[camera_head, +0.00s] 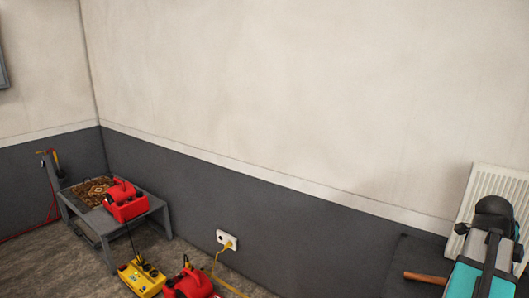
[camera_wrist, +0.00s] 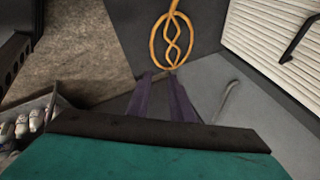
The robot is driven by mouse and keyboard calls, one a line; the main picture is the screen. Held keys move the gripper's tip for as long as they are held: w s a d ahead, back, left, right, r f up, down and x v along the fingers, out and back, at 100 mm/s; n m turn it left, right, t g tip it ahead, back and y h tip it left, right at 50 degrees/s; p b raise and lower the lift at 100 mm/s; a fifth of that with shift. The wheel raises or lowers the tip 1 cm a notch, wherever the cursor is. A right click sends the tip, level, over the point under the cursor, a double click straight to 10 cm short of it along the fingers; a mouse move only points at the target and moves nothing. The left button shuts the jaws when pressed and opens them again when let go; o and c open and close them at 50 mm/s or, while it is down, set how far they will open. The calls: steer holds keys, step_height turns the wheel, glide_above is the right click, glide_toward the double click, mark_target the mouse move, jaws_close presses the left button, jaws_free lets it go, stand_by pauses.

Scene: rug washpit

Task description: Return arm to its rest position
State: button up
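My gripper (camera_wrist: 162,76) shows in the wrist view as two dark purple fingers with a gap between them. I see nothing held in the gap. My teal and black arm (camera_head: 482,270) is at the lower right of the head view, in front of the radiator; its gripper end is not visible there. In the wrist view, an orange looped beater (camera_wrist: 155,40) is just beyond the fingertips, apparently clear of them. A brown rod-like handle (camera_head: 427,277) sticks out left of my arm in the head view; I cannot tell whether it belongs to the beater.
A white radiator (camera_head: 482,180) is on the wall close to my arm. A grey bench (camera_head: 160,214) at the left bears a patterned rug piece and a red box-like item (camera_head: 126,205). A yellow device (camera_head: 142,280) and a red machine (camera_head: 190,286) stand near the socket (camera_head: 226,238).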

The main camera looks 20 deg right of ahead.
steer(key=w+a+f+n+t+y, duration=0.1)
steer(key=w+a+f+n, duration=0.7)
steer(key=w+a+f, duration=0.3)
steer(key=w+a+f+n+t+y, duration=0.1)
steer(key=w+a+f+n+y, duration=0.1)
steer(key=w+a+f+n, duration=0.8)
steer(key=w+a+f+n+y, duration=0.1)
steer(key=a+f+n, duration=0.45)
steer(key=a, duration=0.75)
steer(key=w+a+f+n+y, duration=0.1)
steer(key=a+f+n, duration=0.4)
steer(key=a, duration=0.8)
steer(key=w+a+f+n+y, duration=0.1)
steer(key=a+f+n, duration=0.4)
steer(key=a, duration=0.8)
steer(key=s+f+m+g+b, duration=0.1)
steer(key=s+f+g+b, duration=0.5)
steer(key=s+f, duration=1.9)
step_height(320, 180, down, 4)
steer(key=b, duration=0.4)
steer(key=shift+s+d+f, duration=0.25)
steer(key=shift+s+d, duration=0.05)
steer(key=shift+d, duration=0.05)
